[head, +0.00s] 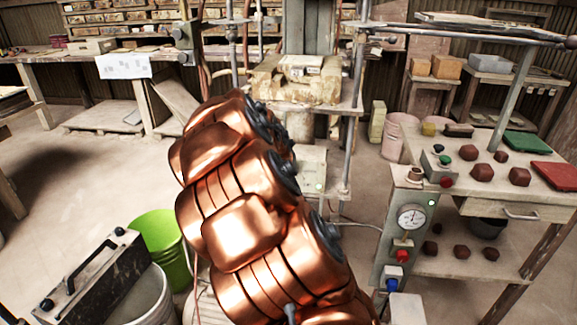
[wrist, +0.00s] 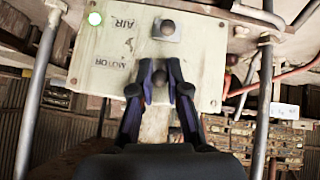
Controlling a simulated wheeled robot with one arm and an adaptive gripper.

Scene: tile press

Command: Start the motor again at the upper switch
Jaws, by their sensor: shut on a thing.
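A pale switch panel (wrist: 118,50) fills the upper wrist view, its AIR and MOTOR lettering upside down. A dark round knob on a square plate (wrist: 168,28) sits by AIR. In the head view my copper arm hides the gripper and most of the panel (head: 313,165); the lit lamp (head: 319,187) shows.
A grey control post (head: 408,245) with a gauge and knobs stands to the right, before a table (head: 535,208) with dark red blocks and a small button box (head: 437,162). A green bucket (head: 160,240) is at left. Press posts and hoses surround the panel.

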